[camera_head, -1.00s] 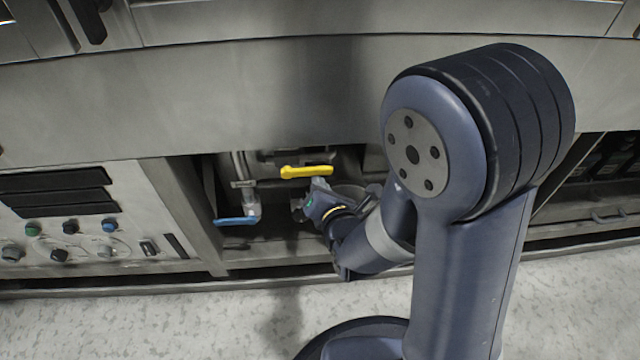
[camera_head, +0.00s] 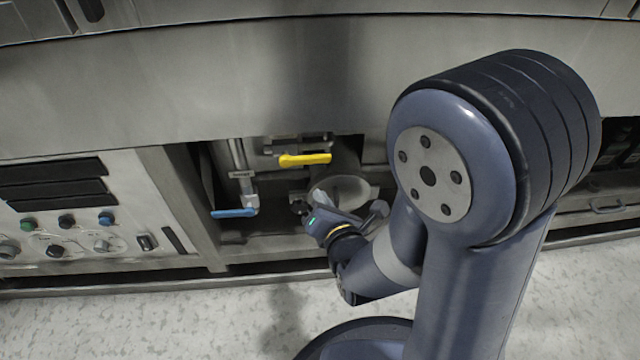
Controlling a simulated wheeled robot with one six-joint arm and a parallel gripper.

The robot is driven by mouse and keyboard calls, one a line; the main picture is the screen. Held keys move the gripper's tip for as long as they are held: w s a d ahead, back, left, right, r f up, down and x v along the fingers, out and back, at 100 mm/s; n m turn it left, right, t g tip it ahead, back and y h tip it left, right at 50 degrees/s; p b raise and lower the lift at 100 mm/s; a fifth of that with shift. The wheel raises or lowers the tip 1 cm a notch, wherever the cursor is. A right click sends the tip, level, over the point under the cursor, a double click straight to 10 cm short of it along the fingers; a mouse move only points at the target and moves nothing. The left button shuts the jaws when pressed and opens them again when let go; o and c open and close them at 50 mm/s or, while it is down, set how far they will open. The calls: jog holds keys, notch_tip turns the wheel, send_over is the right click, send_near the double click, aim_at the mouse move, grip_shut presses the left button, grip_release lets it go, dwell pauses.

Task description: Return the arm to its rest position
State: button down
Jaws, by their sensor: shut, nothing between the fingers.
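My gripper (camera_head: 302,204) is at the end of my arm, near the opening of the recess in the machine's lower front. It is small in this view, and it looks shut with nothing held. It is below the yellow valve handle (camera_head: 305,160) and to the right of the blue valve handle (camera_head: 234,213), apart from both. My arm is bent, with the large elbow at the right and the forearm reaching left and down. Part of the wrist is dark and hard to make out.
The recess (camera_head: 215,262) holds pipes (camera_head: 240,172) and a round pale bowl-like part (camera_head: 343,189) behind my wrist. A control panel (camera_head: 90,215) with knobs and buttons is at the left. A steel panel (camera_head: 250,85) overhangs above. The speckled floor (camera_head: 180,315) in front is clear.

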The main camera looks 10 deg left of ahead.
jog(key=shift+a+p+v, duration=0.15)
jog(key=shift+v, duration=0.85)
jog(key=shift+a+p+v, duration=0.15)
jog(key=shift+a+v, duration=0.05)
jog(key=shift+v, duration=0.85)
